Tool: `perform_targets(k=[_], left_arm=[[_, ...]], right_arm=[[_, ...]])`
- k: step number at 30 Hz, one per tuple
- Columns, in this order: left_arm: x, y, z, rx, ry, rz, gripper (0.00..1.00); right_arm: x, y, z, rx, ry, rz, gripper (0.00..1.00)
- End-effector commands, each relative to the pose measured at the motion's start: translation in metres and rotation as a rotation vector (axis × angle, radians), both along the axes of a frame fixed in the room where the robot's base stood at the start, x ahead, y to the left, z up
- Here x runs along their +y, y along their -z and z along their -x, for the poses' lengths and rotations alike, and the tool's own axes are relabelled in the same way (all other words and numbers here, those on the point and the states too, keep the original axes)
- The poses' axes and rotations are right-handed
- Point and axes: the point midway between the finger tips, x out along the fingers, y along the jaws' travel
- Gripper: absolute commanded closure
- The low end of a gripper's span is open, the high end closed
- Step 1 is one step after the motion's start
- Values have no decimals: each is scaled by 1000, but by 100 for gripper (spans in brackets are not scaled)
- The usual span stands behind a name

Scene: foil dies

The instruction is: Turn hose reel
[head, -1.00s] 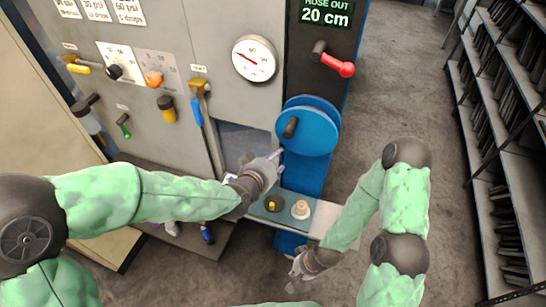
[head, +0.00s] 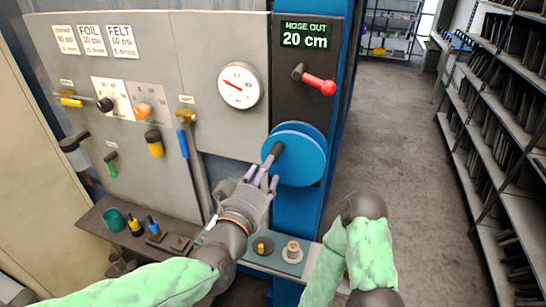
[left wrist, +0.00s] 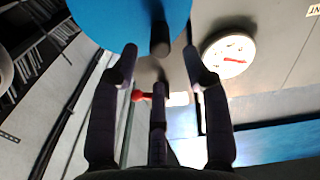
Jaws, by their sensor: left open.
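The blue hose reel (head: 303,160) is mounted on the blue post at the right of the machine. Its dark handle (head: 272,154) sticks out from the reel's left part. The display (head: 305,35) above reads "HOSE OUT 20 cm". My left gripper (head: 262,180) is open, with its fingers spread just below the handle; I cannot tell if any finger touches it. In the left wrist view the reel (left wrist: 125,22) fills the top, and the handle (left wrist: 159,40) lies between the open fingers (left wrist: 160,80). My right gripper is not visible; only the right arm shows at the lower right.
A red-knobbed lever (head: 318,82) and a round gauge (head: 239,86) sit above the reel. A ledge below holds a small spool (head: 292,252) and a dark-and-yellow piece (head: 263,246). Shelving (head: 500,120) stands at the right, with open floor before it.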

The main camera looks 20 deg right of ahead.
Motion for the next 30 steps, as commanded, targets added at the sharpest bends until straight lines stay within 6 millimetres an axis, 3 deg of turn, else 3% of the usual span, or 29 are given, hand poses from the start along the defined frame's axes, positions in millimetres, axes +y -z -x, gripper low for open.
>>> perform_targets(k=[13,27,28,30], left_arm=[[-34,0,-52,1,0,1,53],[-40,0,-61,1,0,1,53],[-40,0,-61,1,0,1,56],[-40,0,-61,1,0,1,76]], right_arm=[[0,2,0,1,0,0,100],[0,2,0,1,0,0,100],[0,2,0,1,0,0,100],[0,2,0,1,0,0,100]])
